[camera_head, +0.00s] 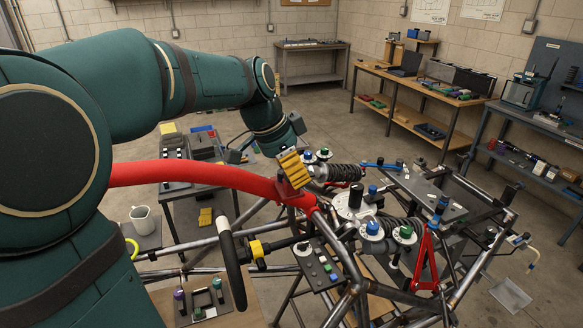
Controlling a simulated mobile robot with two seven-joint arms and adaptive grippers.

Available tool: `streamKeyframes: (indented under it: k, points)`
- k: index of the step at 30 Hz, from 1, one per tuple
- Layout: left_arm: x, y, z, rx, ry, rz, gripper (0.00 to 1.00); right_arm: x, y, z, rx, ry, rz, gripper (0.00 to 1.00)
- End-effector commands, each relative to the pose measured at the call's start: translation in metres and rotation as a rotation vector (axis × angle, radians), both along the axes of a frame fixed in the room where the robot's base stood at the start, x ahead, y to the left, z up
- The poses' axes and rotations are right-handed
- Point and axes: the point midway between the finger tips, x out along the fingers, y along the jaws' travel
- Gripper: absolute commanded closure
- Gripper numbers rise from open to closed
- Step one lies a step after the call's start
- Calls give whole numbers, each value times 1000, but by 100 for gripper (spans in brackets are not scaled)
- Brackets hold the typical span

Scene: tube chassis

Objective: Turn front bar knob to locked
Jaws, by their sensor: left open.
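A tube-frame chassis (345,275) fills the lower right, with a thick red bar (200,174) running across its near left. Several round dial knobs on pale discs sit on it: a blue-topped knob (372,228), a green-topped knob (405,232), and a green one (323,153) beside another blue one (307,155) farther back. I cannot tell which is the front bar knob or read its setting. My left gripper (290,163) is open and hangs over the red bar's far end, near the back pair of knobs; contact is unclear. My right gripper is out of view.
A black coil spring (338,173) lies close to my left gripper. A steering wheel (231,265) and a red A-shaped arm (427,265) stand among the tubes. A white mug (142,220) is at left. Workbenches line the walls; open floor lies between.

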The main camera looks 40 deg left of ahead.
Motion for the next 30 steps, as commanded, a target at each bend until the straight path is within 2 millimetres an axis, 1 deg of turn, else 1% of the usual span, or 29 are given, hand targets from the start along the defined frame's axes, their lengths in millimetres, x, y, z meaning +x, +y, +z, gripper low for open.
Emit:
streamKeyframes:
  k: [4,5,6,8,9,10,11,22,26,30]
  points:
    - [0,0,0,0,0,0,38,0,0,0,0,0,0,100]
    - [0,0,0,0,0,0,39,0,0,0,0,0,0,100]
    - [0,0,0,0,0,0,53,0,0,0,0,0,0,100]
    - [0,0,0,0,0,0,74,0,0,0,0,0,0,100]
    - [0,0,0,0,0,0,88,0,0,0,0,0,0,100]
    - [0,0,0,0,0,0,99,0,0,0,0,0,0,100]
    - [0,0,0,0,0,0,100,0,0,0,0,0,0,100]
    - [0,0,0,-1,1,14,100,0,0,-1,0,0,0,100]
    - [0,-1,-1,-1,2,51,100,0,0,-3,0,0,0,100]
    - [0,-1,-1,0,0,129,100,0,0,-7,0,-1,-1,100]
